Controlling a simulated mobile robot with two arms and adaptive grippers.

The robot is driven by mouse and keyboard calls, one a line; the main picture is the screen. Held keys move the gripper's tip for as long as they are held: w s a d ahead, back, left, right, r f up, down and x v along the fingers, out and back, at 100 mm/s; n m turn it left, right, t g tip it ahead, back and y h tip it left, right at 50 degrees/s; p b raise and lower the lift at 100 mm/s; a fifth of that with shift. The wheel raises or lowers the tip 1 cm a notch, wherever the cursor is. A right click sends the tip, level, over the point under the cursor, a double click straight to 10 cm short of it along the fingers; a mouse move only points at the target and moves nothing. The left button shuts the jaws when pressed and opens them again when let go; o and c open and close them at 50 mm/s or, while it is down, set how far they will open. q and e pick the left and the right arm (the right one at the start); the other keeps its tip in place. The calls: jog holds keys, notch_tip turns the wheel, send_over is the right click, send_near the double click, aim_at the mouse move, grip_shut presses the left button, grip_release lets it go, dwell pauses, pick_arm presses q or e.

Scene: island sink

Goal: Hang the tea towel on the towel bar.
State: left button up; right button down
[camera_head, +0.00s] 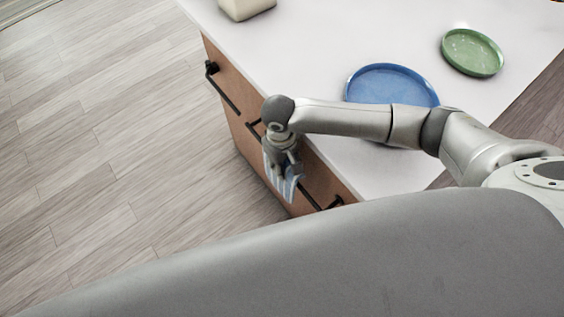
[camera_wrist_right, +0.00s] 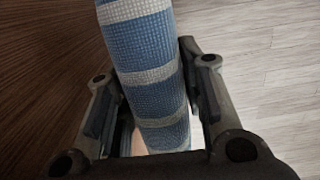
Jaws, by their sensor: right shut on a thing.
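The tea towel is blue with white stripes. In the head view it (camera_head: 281,184) hangs down at the front of the wooden island, below my right gripper (camera_head: 289,165). In the right wrist view the towel (camera_wrist_right: 150,50) runs as a rolled or folded strip between the two fingers of the right gripper, which is shut on it. Black bars run along the island's wooden front, one at the far end (camera_head: 227,98) and others partly hidden by my arm and the towel. I cannot tell which is the towel bar, or whether the towel touches one. My left gripper is not in view.
The white island top (camera_head: 315,60) holds a blue plate (camera_head: 390,84), a green plate (camera_head: 472,52) and a cream container (camera_head: 246,7) at the far edge. My right arm reaches across the top and over its edge. The wooden floor (camera_head: 110,130) to the left is clear.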

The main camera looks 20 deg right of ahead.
jog(key=shift+f+b, duration=0.65)
jog(key=shift+f, duration=1.75)
jog(key=c, duration=0.9)
grip_release()
jog(key=r, duration=0.7)
jog(key=shift+w+a+r, duration=0.2)
jog(key=shift+w+r, duration=0.05)
jog(key=shift+s, duration=0.1)
